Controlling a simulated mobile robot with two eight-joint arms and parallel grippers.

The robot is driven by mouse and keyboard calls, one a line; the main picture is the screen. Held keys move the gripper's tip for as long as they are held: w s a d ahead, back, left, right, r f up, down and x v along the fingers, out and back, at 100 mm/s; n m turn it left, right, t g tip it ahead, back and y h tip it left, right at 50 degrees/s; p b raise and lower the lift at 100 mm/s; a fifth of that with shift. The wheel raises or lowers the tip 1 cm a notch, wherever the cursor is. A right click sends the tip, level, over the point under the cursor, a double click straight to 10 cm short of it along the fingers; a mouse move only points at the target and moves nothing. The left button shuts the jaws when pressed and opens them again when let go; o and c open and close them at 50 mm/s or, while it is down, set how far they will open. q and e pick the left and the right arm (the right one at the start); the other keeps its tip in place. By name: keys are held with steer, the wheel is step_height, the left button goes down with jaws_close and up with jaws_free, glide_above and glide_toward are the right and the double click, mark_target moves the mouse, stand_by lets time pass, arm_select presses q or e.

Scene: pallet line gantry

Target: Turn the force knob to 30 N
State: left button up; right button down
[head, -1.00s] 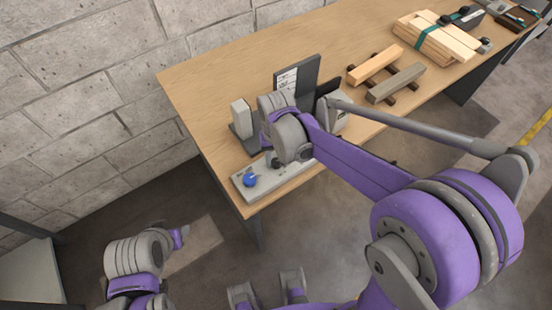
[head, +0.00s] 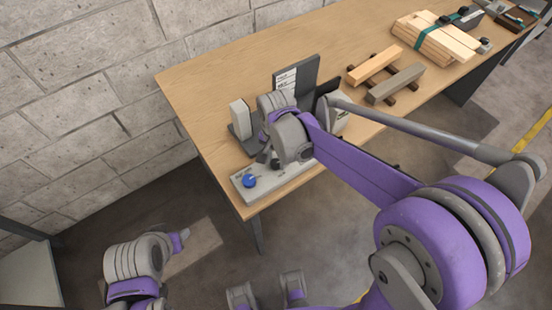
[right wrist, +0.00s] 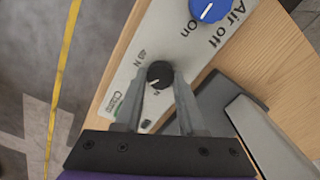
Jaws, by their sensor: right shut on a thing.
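The force knob (right wrist: 160,73) is a small black round knob on a pale grey control panel (right wrist: 205,52). In the right wrist view its white pointer line points down and to the left; the scale around it is too small to read. My right gripper (right wrist: 159,80) is shut on the knob, one finger on each side. In the head view the panel (head: 240,191) lies at the table's near left corner, and my right wrist hides much of it.
A blue knob (head: 249,181) marked Air off/on sits on the same panel, also in the right wrist view (right wrist: 207,9). A grey upright block (head: 241,118) and a dark board (head: 307,77) stand behind the panel. Wood pieces (head: 374,65) lie farther right.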

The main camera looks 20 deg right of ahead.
mark_target(276, 162)
stand_by(0.4)
steer(key=c, duration=0.5)
jaws_free()
step_height(276, 162, up, 11)
steer(key=p, duration=0.1)
stand_by(0.4)
